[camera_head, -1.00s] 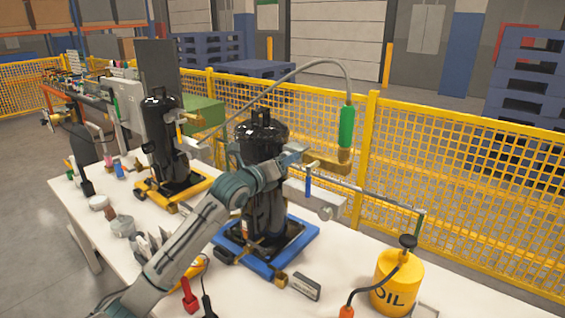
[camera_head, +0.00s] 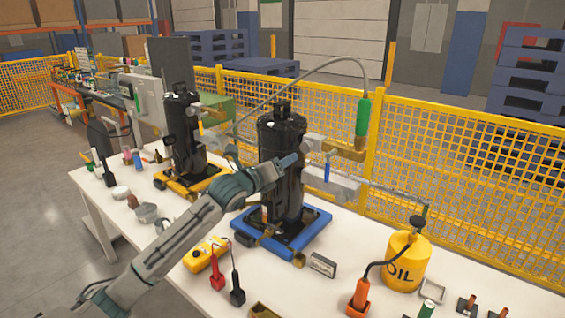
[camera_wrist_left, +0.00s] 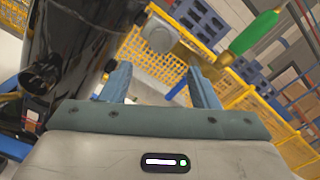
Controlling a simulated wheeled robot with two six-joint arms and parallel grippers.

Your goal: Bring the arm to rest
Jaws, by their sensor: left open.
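My left arm comes in from the lower left in the head view, stretched over the table. Its gripper (camera_head: 288,162) is open at the front of the black compressor (camera_head: 281,135) on the blue base. In the left wrist view the two blue-grey fingers stand apart with nothing between them (camera_wrist_left: 158,85). The compressor's dark body (camera_wrist_left: 75,50) is close on the left there; contact cannot be told. A brass fitting (camera_head: 345,150) with a green handle (camera_head: 362,117) and hose lies beyond the fingers. My right gripper is not in view.
The white table (camera_head: 330,295) holds a second compressor (camera_head: 181,130) on a yellow base, a yellow oil can (camera_head: 405,262), a yellow meter (camera_head: 205,254) with red and black probes, and small tools. A yellow mesh fence (camera_head: 460,165) runs behind.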

